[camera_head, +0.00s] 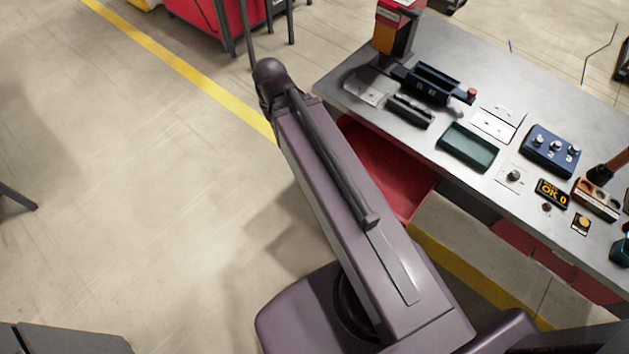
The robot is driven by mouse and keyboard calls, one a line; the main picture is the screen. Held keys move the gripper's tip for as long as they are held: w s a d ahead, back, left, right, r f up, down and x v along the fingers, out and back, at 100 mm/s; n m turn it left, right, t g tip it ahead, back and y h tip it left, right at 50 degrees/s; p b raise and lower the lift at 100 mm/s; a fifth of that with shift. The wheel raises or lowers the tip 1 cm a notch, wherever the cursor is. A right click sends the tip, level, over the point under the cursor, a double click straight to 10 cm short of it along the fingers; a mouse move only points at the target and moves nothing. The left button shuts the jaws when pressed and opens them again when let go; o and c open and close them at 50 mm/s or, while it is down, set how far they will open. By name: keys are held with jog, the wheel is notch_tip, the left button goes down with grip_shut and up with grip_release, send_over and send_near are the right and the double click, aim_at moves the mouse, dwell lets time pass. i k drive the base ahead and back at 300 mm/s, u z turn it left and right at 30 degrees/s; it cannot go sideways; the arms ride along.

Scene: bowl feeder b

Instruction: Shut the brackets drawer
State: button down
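A red drawer (408,187) stands pulled out from under the near side of the grey workbench (447,78). My purple arm crosses in front of it and hides its left part and most of its front. No label shows on it, so I cannot tell whether it is the brackets drawer. The visible part of its inside looks empty. Farther right, red fronts (530,244) under the bench look flush. My gripper is not in view; the arm rises past the bench's left corner to a dark joint.
The benchtop holds a dark green tray (468,147), a blue box with knobs (550,150), a small display reading OK 0 (552,193) and a black fixture (433,83). A red cart (222,22) stands at the back.

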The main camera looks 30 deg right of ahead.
aim_at(404, 182)
jog(key=u, duration=0.1)
jog(key=k, duration=1)
jog(key=z, duration=0.5)
